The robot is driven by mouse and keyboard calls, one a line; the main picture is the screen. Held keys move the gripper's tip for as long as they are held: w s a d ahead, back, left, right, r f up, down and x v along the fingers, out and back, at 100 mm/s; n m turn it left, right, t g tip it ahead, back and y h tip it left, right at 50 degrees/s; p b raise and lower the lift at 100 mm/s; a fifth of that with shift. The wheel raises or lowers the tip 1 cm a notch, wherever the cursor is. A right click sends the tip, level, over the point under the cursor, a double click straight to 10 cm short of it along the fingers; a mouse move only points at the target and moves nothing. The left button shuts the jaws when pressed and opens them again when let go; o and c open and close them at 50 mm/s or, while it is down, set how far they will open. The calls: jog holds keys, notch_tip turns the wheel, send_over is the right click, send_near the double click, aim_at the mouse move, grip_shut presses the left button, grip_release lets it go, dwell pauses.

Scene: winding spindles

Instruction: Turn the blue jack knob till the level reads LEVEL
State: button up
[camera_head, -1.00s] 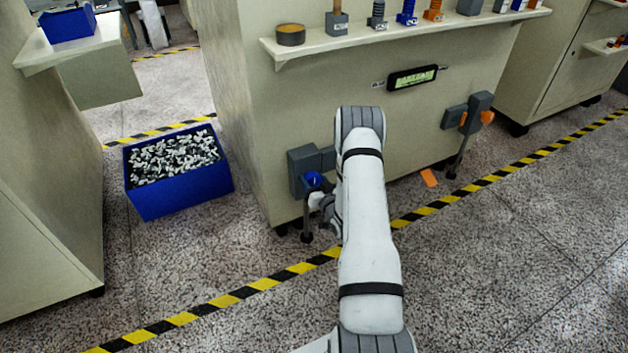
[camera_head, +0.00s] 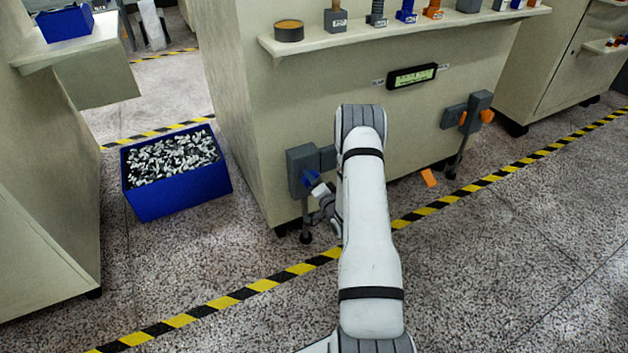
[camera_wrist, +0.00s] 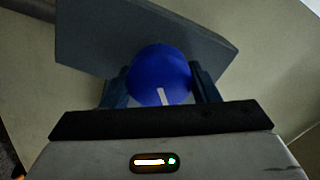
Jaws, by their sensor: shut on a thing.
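The blue jack knob (camera_head: 309,178) is on the grey jack housing (camera_head: 298,160) at the lower left of the beige cabinet. In the wrist view the round knob (camera_wrist: 160,75) with a white mark sits between the two fingers of my gripper (camera_wrist: 162,90), which is shut on it. In the head view my gripper (camera_head: 314,185) is small and partly behind my arm. The level display (camera_head: 412,76) is on the cabinet front, with a lit greenish screen; its text is too small to read.
An orange jack knob (camera_head: 487,116) is on a second grey jack at the right. A shelf (camera_head: 350,40) with several small parts runs above the display. A blue bin (camera_head: 185,195) of black and white pieces stands on the floor at left. Yellow-black tape crosses the floor.

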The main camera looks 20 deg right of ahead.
jog(key=shift+d+f+m, duration=0.1)
jog(key=shift+m, duration=2.1)
jog(key=o, duration=0.9)
jog(key=shift+o, duration=0.2)
jog(key=s+p, duration=0.2)
jog(key=s, duration=0.6)
jog(key=shift+w, duration=0.1)
